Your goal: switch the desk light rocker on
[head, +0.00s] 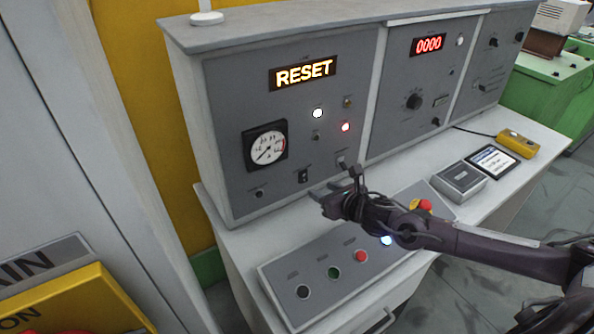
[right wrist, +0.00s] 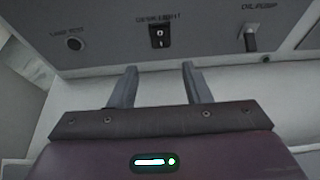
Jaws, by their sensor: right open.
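The desk light rocker (head: 303,176) is a small black switch low on the left grey panel, right of the round gauge. In the right wrist view the rocker (right wrist: 160,37), labelled DESK LIGHT, sits upright near the top middle, and I cannot tell its on or off position for sure. My right gripper (head: 333,184) is just right of and slightly below the rocker in the head view. In the right wrist view the gripper (right wrist: 159,84) is open and empty, with the rocker beyond and between its two fingers, apart from them. My left gripper is not in view.
A lamp test button (right wrist: 76,43) sits left of the rocker and a lever switch (right wrist: 250,40) right. Below my arm is a sloped button box (head: 318,302) with several buttons. A grey device (head: 460,182), dark tablet (head: 492,161) and yellow device (head: 517,144) lie on the desk.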

